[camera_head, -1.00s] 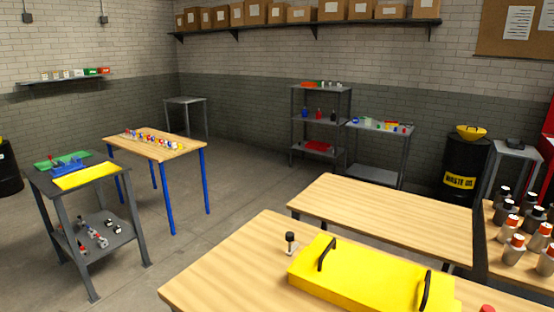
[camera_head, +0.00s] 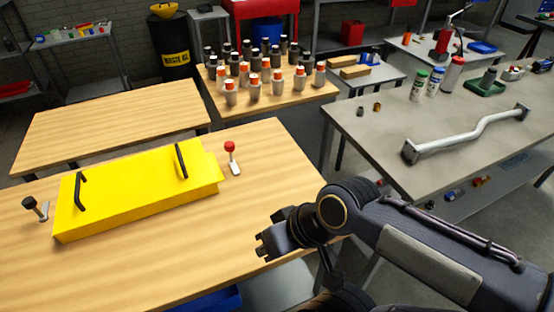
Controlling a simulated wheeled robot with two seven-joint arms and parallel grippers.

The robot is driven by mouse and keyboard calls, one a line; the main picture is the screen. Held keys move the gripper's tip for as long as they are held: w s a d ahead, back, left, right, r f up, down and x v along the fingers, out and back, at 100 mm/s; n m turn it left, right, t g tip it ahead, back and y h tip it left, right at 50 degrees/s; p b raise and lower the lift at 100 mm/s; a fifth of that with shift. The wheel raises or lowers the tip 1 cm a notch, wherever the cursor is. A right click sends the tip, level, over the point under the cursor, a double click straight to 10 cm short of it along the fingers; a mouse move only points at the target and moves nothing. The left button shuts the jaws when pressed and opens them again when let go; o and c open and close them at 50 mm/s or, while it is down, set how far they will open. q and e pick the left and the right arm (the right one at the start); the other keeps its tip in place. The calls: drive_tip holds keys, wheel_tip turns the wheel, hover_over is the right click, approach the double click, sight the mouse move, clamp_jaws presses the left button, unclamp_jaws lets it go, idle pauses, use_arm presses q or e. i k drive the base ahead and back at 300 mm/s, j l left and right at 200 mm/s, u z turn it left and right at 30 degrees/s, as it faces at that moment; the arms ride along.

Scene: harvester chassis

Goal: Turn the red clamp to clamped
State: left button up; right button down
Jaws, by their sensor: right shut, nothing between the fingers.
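The red clamp (camera_head: 231,157) stands on the wooden table, just right of the yellow panel's right end. Its red knob is on top of an upright stem, and a small silver base lies at its foot. The yellow panel (camera_head: 130,192) lies flat with two black handles. A black-knobbed clamp (camera_head: 36,207) is at the panel's left end. My right gripper (camera_head: 262,248) comes in from the right, shut and empty, over the table's right front part. It is apart from the red clamp, nearer to me. My left gripper is not in view.
The wooden table (camera_head: 165,262) is bare in front of the panel. Several red- and dark-capped bottles (camera_head: 254,86) stand on a table behind. A grey table (camera_head: 465,110) at right carries a bent metal bar (camera_head: 468,132) and spray cans. A blue bin (camera_head: 215,303) sits below the front edge.

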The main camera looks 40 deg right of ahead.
sight(230, 147)
drive_tip(key=z, duration=1.05)
drive_tip(key=l+u, duration=0.55)
drive_tip(key=u, duration=0.15)
drive_tip(key=l+u, duration=0.3)
